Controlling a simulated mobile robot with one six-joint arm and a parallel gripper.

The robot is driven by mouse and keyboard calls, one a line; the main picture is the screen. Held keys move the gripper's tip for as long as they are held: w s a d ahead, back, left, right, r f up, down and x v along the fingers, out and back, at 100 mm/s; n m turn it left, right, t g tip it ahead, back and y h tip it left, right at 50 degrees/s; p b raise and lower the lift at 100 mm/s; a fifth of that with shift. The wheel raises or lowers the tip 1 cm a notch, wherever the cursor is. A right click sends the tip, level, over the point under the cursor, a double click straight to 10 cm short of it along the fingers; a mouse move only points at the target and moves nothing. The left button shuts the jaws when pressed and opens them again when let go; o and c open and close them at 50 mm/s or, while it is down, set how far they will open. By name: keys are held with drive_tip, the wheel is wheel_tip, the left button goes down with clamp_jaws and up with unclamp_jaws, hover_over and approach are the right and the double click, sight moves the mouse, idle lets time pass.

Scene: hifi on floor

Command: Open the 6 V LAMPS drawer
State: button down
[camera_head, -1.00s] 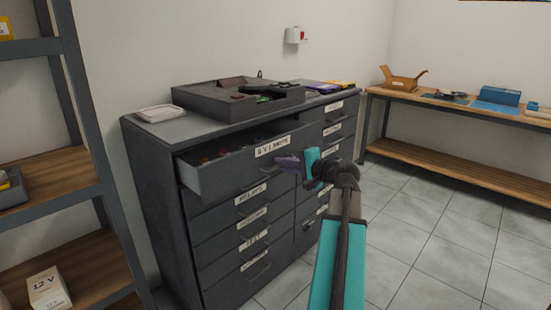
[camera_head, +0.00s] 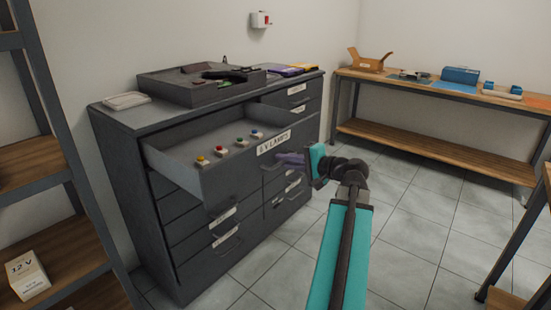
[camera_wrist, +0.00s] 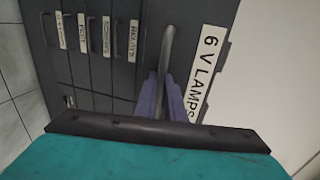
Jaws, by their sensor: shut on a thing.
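The 6 V LAMPS drawer (camera_head: 232,172) is the top left drawer of a dark grey cabinet (camera_head: 135,200). It is pulled well out, and several small coloured lamps (camera_head: 239,142) show in a row inside it. Its white label (camera_head: 273,143) also shows in the wrist view (camera_wrist: 205,70). My gripper (camera_head: 291,160) is at the drawer's front, below and right of the label. In the wrist view its purple fingers (camera_wrist: 158,98) are shut on the drawer's bar handle (camera_wrist: 166,55), one finger on each side.
A dark tray (camera_head: 200,90) with tools and a small white dish (camera_head: 127,100) sit on the cabinet top. Shelving with a 12 V box (camera_head: 27,275) stands at left. A wooden bench (camera_head: 440,88) stands at the back right. The tiled floor (camera_head: 410,225) before it is clear.

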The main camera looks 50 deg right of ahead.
drive_tip(key=shift+s+d+r, duration=0.1)
drive_tip(key=shift+s+d, duration=0.15)
drive_tip(key=shift+d, duration=0.05)
drive_tip(key=c, duration=2.1)
unclamp_jaws()
drive_tip(key=shift+w+a, duration=0.1)
drive_tip(key=shift+a, duration=0.05)
drive_tip(key=p+v, duration=0.1)
drive_tip(key=v, duration=1.2)
drive_tip(key=shift+s, duration=0.4)
